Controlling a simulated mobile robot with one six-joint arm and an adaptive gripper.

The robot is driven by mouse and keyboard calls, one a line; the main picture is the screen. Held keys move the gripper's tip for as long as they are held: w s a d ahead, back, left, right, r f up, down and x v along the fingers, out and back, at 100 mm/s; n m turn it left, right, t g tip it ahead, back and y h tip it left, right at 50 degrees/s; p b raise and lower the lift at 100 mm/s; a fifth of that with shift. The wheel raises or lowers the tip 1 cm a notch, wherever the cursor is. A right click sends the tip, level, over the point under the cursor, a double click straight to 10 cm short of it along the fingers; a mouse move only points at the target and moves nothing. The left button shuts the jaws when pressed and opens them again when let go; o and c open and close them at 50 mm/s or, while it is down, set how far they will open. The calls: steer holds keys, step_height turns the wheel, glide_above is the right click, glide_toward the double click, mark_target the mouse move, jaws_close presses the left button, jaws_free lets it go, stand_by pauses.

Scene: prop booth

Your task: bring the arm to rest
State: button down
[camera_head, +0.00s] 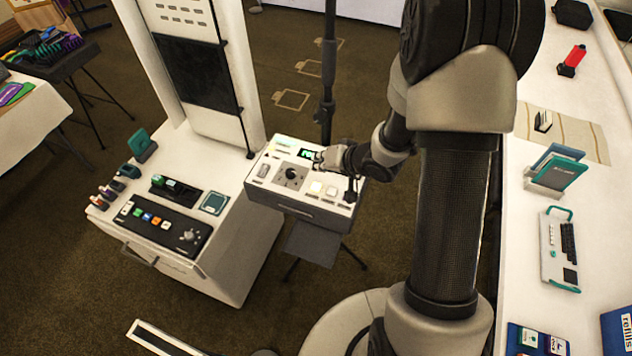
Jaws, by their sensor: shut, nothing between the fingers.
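My arm rises from the base at the lower right and bends over, with its wrist reaching left to the white control box in the middle. My gripper (324,159) is small and partly blurred here, at the end of the wrist. It is shut and empty, above or in front of the back part of the control box (268,193), near a small green-lit display (306,154). I cannot tell whether the fingertips touch the box.
A white cabinet (247,231) with a black button panel (163,227) stands left of the box. A long white counter (522,232) with a teal-handled device (560,248) runs along the right. A dark pole (328,75) stands behind the box. Open carpet (60,250) lies at left.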

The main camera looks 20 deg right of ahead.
stand_by(0.3)
steer(key=s+d+r+h+b, duration=0.3)
steer(key=s+r, duration=0.1)
steer(key=r, duration=0.2)
steer(key=s+d+r+h+b, duration=0.3)
steer(key=d+r, duration=0.1)
steer(key=r, duration=0.2)
steer(key=s+a+n+g+b, duration=0.1)
steer(key=s+a, duration=0.3)
steer(key=s, duration=0.6)
steer(key=s+a+r+n+g+y+b, duration=0.1)
steer(key=s+a+n+g+b, duration=0.1)
steer(key=s, duration=0.9)
steer(key=shift+a+b, duration=0.8)
steer(key=shift+a, duration=0.15)
